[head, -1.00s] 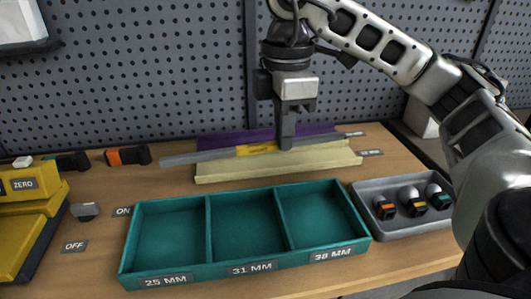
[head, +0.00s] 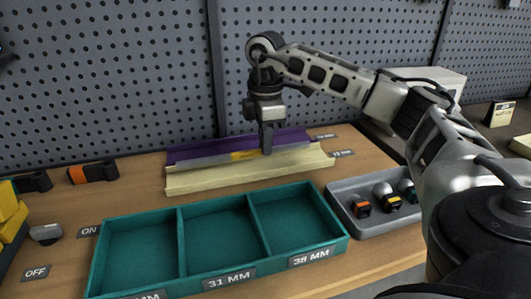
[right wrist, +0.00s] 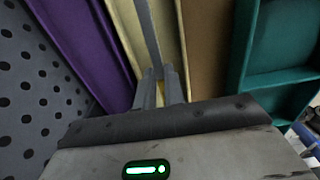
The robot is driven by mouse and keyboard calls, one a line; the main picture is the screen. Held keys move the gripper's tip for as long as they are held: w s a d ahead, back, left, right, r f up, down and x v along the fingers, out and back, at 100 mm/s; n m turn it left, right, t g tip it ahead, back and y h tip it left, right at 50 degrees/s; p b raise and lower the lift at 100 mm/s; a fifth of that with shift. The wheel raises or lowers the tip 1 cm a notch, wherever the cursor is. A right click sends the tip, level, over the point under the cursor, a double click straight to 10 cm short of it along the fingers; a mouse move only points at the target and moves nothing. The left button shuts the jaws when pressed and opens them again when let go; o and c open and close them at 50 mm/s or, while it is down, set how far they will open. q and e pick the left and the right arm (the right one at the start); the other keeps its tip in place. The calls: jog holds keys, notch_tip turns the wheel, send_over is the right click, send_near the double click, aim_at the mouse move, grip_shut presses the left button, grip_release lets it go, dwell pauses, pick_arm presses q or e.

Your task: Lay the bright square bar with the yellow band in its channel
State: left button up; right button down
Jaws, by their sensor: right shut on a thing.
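The bright square bar (head: 210,160) is a long grey metal bar with a yellow band (head: 244,155). My right gripper (head: 266,150) is shut on it beside the band. In the head view the bar runs along the line between the purple channel (head: 188,151) and the cream channel (head: 240,176), within their length. In the right wrist view the bar (right wrist: 147,30) lies over the cream channel (right wrist: 126,22), roughly parallel to it. The purple channel (right wrist: 75,40) is beside it. I cannot tell whether the bar touches the channel floor. My left gripper is out of view.
A teal tray (head: 180,240) with three compartments stands in front of the channels. A grey tray (head: 345,218) with small banded pieces is at its right. A dark clip with an orange part (head: 93,172) lies at the left. The pegboard (head: 110,80) rises behind.

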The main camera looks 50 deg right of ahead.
jog(key=shift+w+d+f, duration=0.1)
jog(key=shift+f, duration=1.55)
jog(key=shift+f, duration=0.15)
jog(key=c, duration=1.5)
grip_release()
notch_tip(320, 180, up, 12)
jog(key=p, duration=0.1)
jog(key=shift+p, duration=0.3)
